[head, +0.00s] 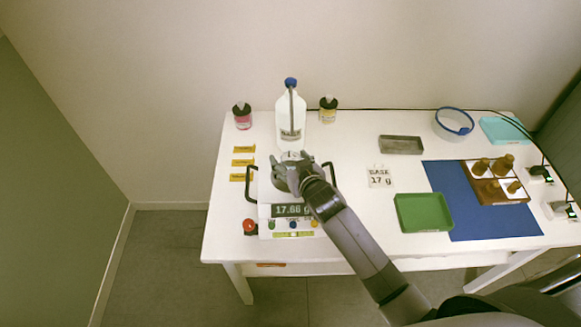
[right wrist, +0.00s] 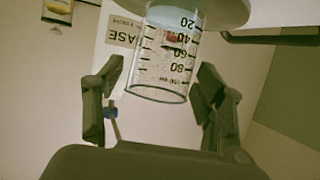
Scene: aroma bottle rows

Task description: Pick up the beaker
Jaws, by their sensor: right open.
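The beaker (right wrist: 160,75) is clear glass with dark volume marks; it shows upside down in the right wrist view, its base on a pale round pan (right wrist: 225,8). In the head view my right gripper (head: 290,162) is over the pan of the scale (head: 264,211) and hides most of the beaker. In the right wrist view my right gripper (right wrist: 160,85) is open, one finger on each side of the beaker, with visible gaps. The scale display reads about 17.66 g. My left gripper is not in view.
A white bottle with a blue cap (head: 290,112) stands just behind the scale, with a pink jar (head: 242,116) and a yellow jar (head: 328,110) beside it. Dark handles flank the scale. A card (head: 380,177), a green tray (head: 423,212) and a blue mat (head: 492,225) lie right.

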